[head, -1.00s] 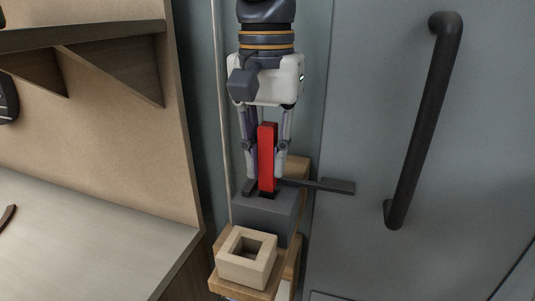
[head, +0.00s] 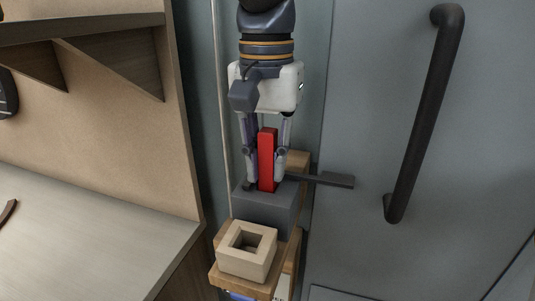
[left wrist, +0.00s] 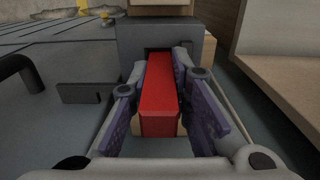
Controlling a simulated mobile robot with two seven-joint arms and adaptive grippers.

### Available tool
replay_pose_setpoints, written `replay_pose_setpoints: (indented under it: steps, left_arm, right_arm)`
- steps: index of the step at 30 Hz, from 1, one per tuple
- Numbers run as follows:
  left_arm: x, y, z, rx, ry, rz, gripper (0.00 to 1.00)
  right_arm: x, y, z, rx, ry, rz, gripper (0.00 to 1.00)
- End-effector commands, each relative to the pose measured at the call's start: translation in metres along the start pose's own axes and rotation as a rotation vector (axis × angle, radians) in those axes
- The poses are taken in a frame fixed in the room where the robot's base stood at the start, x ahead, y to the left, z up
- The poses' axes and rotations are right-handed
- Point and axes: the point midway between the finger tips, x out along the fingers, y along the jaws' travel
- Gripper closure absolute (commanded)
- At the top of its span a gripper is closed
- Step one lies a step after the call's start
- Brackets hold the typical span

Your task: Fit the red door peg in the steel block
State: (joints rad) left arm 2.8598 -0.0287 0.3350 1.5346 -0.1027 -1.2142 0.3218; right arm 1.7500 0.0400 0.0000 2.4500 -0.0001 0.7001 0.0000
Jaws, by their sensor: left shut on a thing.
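The red peg (head: 267,158) stands upright between the fingers of my left gripper (head: 265,178), which is shut on it. The grey steel block (head: 264,212) is directly below. The peg's lower end meets the block's top at its opening; how deep it sits is hidden. In the left wrist view the peg (left wrist: 160,95) runs straight from between the fingers (left wrist: 160,80) to a dark opening in the steel block (left wrist: 185,38). My right gripper is not in view.
A pale wooden block with a square hole (head: 263,265) sits in front on a wooden ledge. A dark flat bar (head: 325,180) juts right from behind the steel block. A black door handle (head: 425,115) is at right. A wooden shelf and counter (head: 90,240) are at left.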

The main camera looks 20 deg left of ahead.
Motion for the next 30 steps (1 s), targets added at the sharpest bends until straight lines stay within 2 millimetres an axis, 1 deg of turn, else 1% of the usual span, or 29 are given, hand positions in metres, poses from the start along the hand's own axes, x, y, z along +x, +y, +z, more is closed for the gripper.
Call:
replay_pose_setpoints:
  steps: [9,10,11,12,13,26,29,30]
  left_arm:
    - [0.008,0.0,0.0,0.0,0.0,-0.001,1.0]
    - [0.008,0.0,0.0,0.0,0.0,-0.001,0.8]
    - [0.008,0.0,0.0,0.0,0.0,-0.001,0.73]
    - [0.008,-0.001,0.0,0.0,0.0,-0.001,0.64]
    - [0.008,-0.001,0.0,0.0,-0.001,-0.002,0.59]
    - [0.008,-0.001,0.0,0.0,-0.001,-0.001,0.59]
    - [-0.002,0.0,-0.001,0.0,0.003,-0.001,0.59]
    - [-0.01,-0.001,-0.001,0.0,0.005,-0.001,0.59]
  right_arm:
    - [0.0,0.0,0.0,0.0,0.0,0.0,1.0]
    - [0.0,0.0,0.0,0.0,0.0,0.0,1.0]
    - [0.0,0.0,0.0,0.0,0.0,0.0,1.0]
    - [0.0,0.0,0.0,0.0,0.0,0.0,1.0]
    - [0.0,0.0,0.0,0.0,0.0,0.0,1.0]
    - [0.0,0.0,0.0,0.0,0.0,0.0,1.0]
    - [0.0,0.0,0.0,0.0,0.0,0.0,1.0]
    - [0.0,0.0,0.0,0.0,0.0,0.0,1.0]
